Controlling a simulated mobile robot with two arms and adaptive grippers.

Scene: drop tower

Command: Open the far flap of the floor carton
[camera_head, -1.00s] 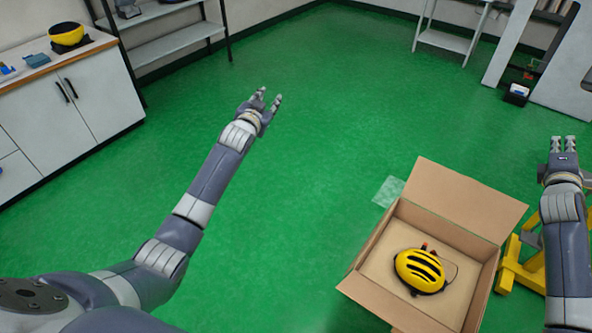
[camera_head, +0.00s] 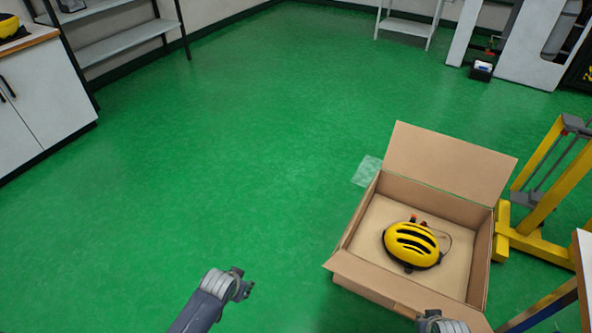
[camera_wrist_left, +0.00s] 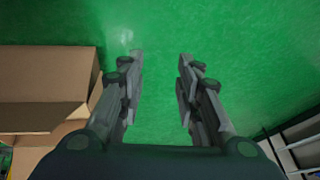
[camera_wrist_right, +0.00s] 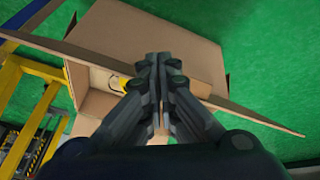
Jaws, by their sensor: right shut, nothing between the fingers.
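The open floor carton (camera_head: 481,262) stands at the lower right in the head view, a yellow helmet (camera_head: 411,246) inside. Its far flap (camera_head: 450,158) stands raised, leaning back from the opening. The near flap (camera_head: 395,288) is folded outward. My right gripper (camera_head: 434,316) is at the carton's near side, partly cut off by the bottom edge. In the right wrist view it (camera_wrist_right: 158,62) is shut and empty, with cardboard behind it. My left gripper (camera_head: 242,285) is left of the carton. In the left wrist view it (camera_wrist_left: 158,60) is open and empty, carton cardboard (camera_wrist_left: 45,88) to its left.
A yellow stand (camera_head: 535,225) is close to the carton's right side, with a table edge (camera_head: 584,255) nearer. A clear sheet (camera_head: 367,170) lies by the carton's far left corner. Open green floor (camera_head: 210,180) spreads to the left. Cabinet (camera_head: 40,110) and shelves (camera_head: 120,35) are at the back left.

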